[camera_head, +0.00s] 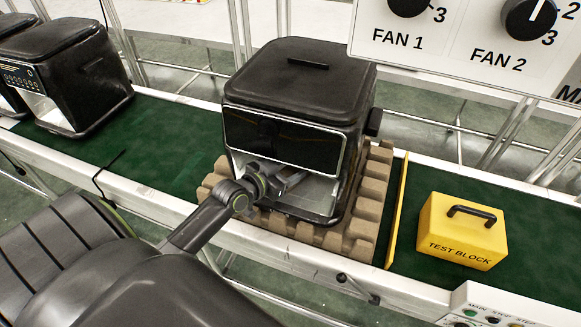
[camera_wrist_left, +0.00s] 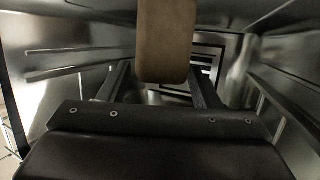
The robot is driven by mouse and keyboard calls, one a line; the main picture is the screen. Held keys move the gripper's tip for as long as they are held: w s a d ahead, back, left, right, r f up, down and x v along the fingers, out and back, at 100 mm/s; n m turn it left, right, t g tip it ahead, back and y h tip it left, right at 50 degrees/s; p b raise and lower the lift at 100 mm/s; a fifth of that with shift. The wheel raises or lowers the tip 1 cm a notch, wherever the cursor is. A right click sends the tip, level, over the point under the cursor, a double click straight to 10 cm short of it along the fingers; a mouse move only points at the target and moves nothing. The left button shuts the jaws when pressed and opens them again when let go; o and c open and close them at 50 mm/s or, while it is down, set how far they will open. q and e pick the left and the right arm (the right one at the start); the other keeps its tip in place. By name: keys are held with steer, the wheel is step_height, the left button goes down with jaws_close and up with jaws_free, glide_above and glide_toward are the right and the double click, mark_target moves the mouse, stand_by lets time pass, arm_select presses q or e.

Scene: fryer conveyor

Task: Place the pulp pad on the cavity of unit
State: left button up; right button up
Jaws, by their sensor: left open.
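The unit is a black fryer (camera_head: 290,100) with an open front cavity (camera_head: 318,190). My left arm reaches into this cavity from the front, and the left gripper (camera_head: 288,184) is at its mouth. The left wrist view looks into the metal-walled cavity (camera_wrist_left: 70,62). The brown pulp pad (camera_wrist_left: 166,40) shows there at the top centre, between the two spread fingers of my left gripper (camera_wrist_left: 162,88). The gripper is open. I cannot tell what the pad rests on. In the head view I cannot make out the pad. My right gripper is not in view.
The fryer stands on a brown moulded tray (camera_head: 367,205) on the green conveyor (camera_head: 180,150). A yellow upright plate (camera_head: 397,210) and a yellow test block (camera_head: 460,232) are to the right. More black fryers (camera_head: 75,70) stand at left. A fan control panel (camera_head: 450,40) is at upper right.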

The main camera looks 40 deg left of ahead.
arm_select(q)
steer(key=v, duration=1.1)
steer(key=s+d+f+n+g+y, duration=0.1)
steer(key=s+d+f+g+y, duration=0.15)
steer(key=s+g, duration=0.45)
steer(key=s+d+f+n+g+y, duration=0.1)
steer(key=s+d+f+g+y, duration=0.2)
steer(key=s, duration=0.8)
step_height(320, 180, down, 28)
steer(key=s+a+g+h, duration=0.1)
steer(key=a+g+h, duration=0.1)
steer(key=s+d+f+g, duration=0.1)
steer(key=s+f, duration=1.3)
steer(key=shift+s+f, duration=0.2)
steer(key=shift+s, duration=0.15)
